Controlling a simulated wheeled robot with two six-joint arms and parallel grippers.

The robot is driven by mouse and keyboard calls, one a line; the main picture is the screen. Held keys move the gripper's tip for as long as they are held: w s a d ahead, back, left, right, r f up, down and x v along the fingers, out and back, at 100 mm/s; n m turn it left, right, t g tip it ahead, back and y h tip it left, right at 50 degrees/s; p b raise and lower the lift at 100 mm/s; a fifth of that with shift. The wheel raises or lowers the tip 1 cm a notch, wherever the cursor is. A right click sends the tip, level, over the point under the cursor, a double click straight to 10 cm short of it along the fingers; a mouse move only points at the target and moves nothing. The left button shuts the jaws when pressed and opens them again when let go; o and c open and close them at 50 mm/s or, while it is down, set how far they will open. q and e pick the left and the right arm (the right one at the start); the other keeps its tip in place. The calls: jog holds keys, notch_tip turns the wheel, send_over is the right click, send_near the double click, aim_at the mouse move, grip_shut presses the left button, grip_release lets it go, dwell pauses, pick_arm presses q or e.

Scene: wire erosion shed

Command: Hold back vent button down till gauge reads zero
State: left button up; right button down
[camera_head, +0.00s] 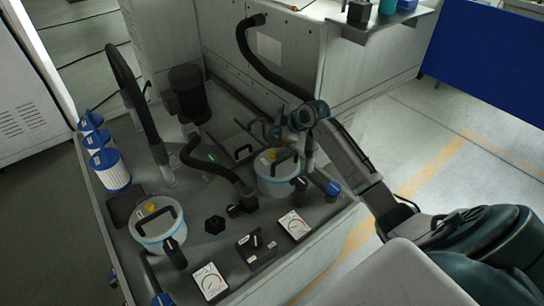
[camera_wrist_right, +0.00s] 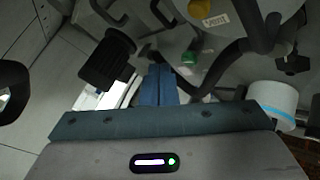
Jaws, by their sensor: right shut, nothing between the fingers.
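The back canister (camera_head: 279,182) is white with a blue band, a black handle and a yellow vent button (camera_head: 271,155) on its lid. My right gripper (camera_head: 271,131) is shut and empty, just behind and above that lid, apart from the button. In the right wrist view its blue fingers (camera_wrist_right: 161,85) are together, and a yellow button (camera_wrist_right: 200,8) shows beside a small label at the top. The front canister (camera_head: 158,224) has its own yellow button (camera_head: 151,208). Two white-faced gauges, right (camera_head: 295,225) and left (camera_head: 210,282), are too small to read. My left gripper is out of view.
Black hoses (camera_head: 212,165) arch over the grey deck. A black pump (camera_head: 188,94) stands at the back, white pleated filters (camera_head: 110,170) at the left. A switch box (camera_head: 256,248) sits between the gauges. The floor right of the machine is open.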

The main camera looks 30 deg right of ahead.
jog(key=b, duration=0.3)
send_over(275, 154)
notch_tip(275, 154, down, 5)
jog(key=shift+r, duration=0.1)
jog(key=shift+f+b, duration=0.3)
jog(key=shift+f, duration=0.25)
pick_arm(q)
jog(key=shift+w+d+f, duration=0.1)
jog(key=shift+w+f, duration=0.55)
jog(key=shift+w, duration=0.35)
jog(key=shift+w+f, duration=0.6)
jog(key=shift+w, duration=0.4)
pick_arm(e)
jog(key=shift+f, duration=0.35)
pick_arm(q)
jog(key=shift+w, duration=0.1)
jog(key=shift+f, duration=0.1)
pick_arm(e)
jog(key=shift+f, duration=0.4)
